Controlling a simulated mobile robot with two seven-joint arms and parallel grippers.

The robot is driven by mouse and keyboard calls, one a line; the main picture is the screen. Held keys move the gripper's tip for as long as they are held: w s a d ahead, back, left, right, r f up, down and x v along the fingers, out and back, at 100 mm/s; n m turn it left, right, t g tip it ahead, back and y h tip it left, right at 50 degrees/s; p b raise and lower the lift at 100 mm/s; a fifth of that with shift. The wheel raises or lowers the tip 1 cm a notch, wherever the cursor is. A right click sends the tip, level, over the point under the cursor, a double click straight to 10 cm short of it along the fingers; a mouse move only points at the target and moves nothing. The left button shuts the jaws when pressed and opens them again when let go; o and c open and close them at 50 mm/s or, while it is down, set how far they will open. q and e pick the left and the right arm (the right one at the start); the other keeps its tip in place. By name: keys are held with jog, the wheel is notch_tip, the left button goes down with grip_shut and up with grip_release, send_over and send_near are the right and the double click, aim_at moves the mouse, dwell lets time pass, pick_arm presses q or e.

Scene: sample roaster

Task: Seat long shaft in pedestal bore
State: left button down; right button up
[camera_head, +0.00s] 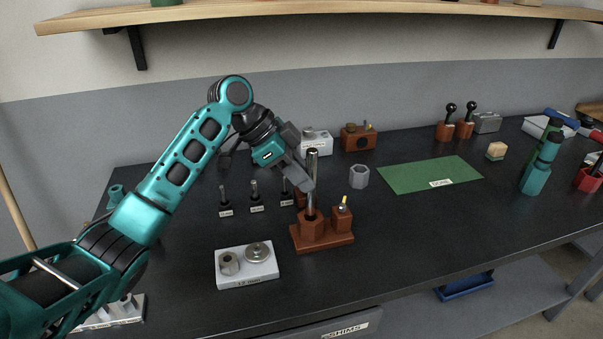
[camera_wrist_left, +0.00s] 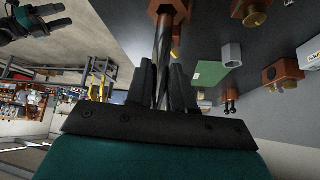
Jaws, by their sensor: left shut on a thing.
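The long shaft (camera_head: 312,163) is a grey metal rod standing close to upright over the pedestal (camera_head: 312,231), a red-brown hexagonal block on a flat base. My left gripper (camera_head: 308,184) is shut on the shaft, with its upper end sticking out above the fingers. The lower end meets the top of the pedestal at the bore; how deep it sits is hidden. In the left wrist view the shaft (camera_wrist_left: 163,45) runs from my left gripper (camera_wrist_left: 161,88) to the pedestal (camera_wrist_left: 167,6).
A brown block with a brass-tipped pin (camera_head: 342,217) stands on the pedestal's base, close right. A white tray (camera_head: 248,280) with metal parts lies in front left. Several small labelled pins (camera_head: 255,197) stand left. A grey hex nut (camera_head: 359,176) and green mat (camera_head: 415,176) lie right.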

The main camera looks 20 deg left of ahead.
pick_arm(q)
jog(key=shift+r, duration=0.15)
jog(key=shift+p, duration=0.5)
jog(key=shift+f+b, duration=0.9)
jog(key=shift+f, duration=2.25)
jog(key=c, duration=1.2)
grip_release()
jog(key=o, duration=0.3)
jog(key=v, duration=1.3)
